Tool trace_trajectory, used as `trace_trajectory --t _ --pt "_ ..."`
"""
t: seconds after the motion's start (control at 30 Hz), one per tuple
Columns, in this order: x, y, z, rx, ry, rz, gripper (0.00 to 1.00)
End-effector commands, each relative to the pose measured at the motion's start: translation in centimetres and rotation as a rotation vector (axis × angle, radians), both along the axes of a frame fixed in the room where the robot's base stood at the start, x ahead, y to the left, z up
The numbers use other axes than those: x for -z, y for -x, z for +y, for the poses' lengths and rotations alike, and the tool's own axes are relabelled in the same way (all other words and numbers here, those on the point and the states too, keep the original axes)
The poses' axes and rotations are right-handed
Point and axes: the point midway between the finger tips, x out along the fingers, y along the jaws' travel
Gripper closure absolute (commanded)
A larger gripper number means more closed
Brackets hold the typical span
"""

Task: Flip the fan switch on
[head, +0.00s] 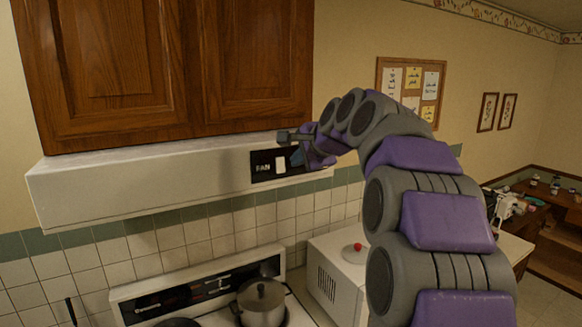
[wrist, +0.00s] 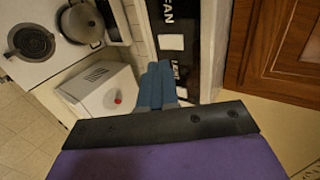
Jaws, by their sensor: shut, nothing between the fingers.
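The fan switch (head: 281,165) is a white rocker on a black panel (head: 262,177) in the front of the range hood, right of the word FAN. In the wrist view the white switch (wrist: 171,42) shows just beyond my fingertips, with the black panel (wrist: 191,45) around it. My gripper (head: 297,158) is at the right part of the panel, just right of the switch. Its blue fingers (wrist: 157,83) are together and empty. They cover part of a second label below the switch in the wrist view. I cannot tell whether the fingertips touch the panel.
The white range hood (head: 130,188) hangs under wooden cabinets (head: 200,60). Below is a stove with a lidded pot (head: 262,305). A white box with a red knob (head: 340,262) stands right of the stove. Open room lies to the right, before the notice board (head: 410,85).

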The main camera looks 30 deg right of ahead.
Motion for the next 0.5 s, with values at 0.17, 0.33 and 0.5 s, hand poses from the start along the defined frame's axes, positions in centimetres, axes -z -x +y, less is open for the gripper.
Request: trace_trajectory --t 0.17,0.33,0.5 --pt "-2.1 3.0 -0.2 0.002 0.001 -0.002 1.0" --pt "-3.0 4.5 -0.4 0.001 -0.001 0.002 1.0" --pt "-3.2 4.6 -0.3 0.001 -0.001 0.004 1.0"
